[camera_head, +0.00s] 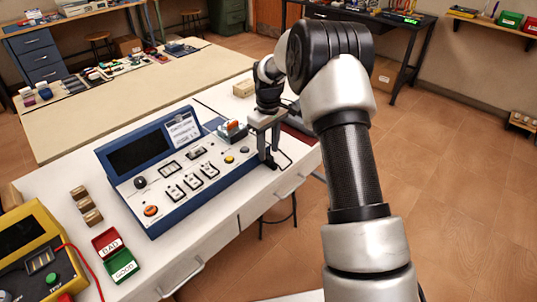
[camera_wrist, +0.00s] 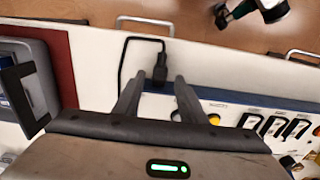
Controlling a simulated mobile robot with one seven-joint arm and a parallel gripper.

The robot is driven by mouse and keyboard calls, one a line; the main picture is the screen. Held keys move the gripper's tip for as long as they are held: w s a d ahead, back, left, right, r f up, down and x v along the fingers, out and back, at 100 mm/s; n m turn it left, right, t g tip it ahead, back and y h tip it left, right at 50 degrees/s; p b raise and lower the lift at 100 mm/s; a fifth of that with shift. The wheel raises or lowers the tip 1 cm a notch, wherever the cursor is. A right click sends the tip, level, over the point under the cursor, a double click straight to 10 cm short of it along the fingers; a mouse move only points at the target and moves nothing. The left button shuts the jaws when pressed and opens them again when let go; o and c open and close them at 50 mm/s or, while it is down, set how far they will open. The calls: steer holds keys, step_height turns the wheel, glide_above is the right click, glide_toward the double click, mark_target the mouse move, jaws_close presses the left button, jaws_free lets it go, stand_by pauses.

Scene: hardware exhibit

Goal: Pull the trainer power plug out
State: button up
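The trainer (camera_head: 185,170) is a blue-framed white panel with a dark screen, switches and knobs, on the white bench. Its blue side edge also shows in the wrist view (camera_wrist: 245,100). The black power plug (camera_wrist: 160,68) sits at that edge, with a black cable (camera_wrist: 122,62) looping away to the left. My gripper (camera_wrist: 160,78) is open, its two fingertips on either side of the plug's line; I cannot tell whether they touch it. In the head view my gripper (camera_head: 268,158) is at the trainer's right end and hides most of the plug.
A yellow tester (camera_head: 40,255), small brown blocks (camera_head: 86,204) and red and green BAD/GOOD bins (camera_head: 116,256) stand left of the trainer. A grey device (camera_wrist: 30,85) on a dark red mat (camera_wrist: 58,50) lies left of my fingers. Drawer handles (camera_wrist: 145,23) line the bench front.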

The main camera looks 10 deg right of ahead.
mark_target(268, 159)
steer(key=shift+f, duration=1.1)
jaws_close()
